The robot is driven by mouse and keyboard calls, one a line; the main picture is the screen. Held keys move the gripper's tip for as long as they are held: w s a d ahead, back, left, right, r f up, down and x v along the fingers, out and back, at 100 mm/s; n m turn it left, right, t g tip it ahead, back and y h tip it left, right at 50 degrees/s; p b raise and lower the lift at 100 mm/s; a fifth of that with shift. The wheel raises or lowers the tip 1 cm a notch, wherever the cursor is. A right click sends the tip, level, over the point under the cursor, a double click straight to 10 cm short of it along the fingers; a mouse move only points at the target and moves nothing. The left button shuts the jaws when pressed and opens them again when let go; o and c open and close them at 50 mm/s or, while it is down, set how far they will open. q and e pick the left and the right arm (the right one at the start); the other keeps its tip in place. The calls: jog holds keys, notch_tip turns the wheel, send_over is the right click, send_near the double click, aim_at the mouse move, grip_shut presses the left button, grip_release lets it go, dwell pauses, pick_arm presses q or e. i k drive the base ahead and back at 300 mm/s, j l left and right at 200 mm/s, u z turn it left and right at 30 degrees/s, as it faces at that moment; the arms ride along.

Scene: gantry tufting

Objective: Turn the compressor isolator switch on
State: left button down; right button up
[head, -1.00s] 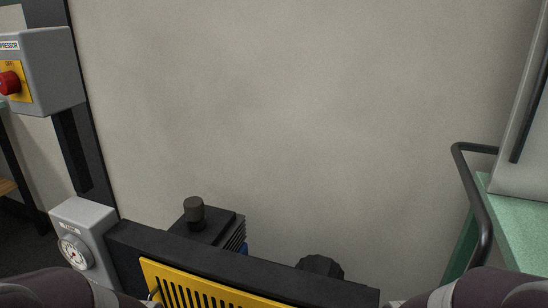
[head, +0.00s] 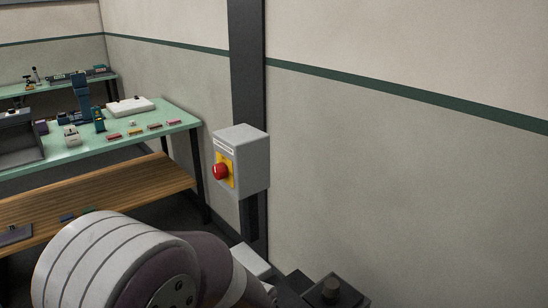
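The compressor isolator (head: 252,160) is a grey box on a dark upright post in the middle of the head view. Its left-hand face carries a red rotary knob (head: 221,171) on a yellow plate (head: 231,169). The knob's exact setting is too small to read. A large white and dark link of my arm fills the lower left, below the box and apart from it in the picture.
A green-topped bench (head: 150,126) with several small items stands at the left, with a wooden lower shelf (head: 110,187). The wall right of the post (head: 247,60) is bare.

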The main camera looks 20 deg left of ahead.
aim_at(220, 171)
jog(key=u, duration=1.05)
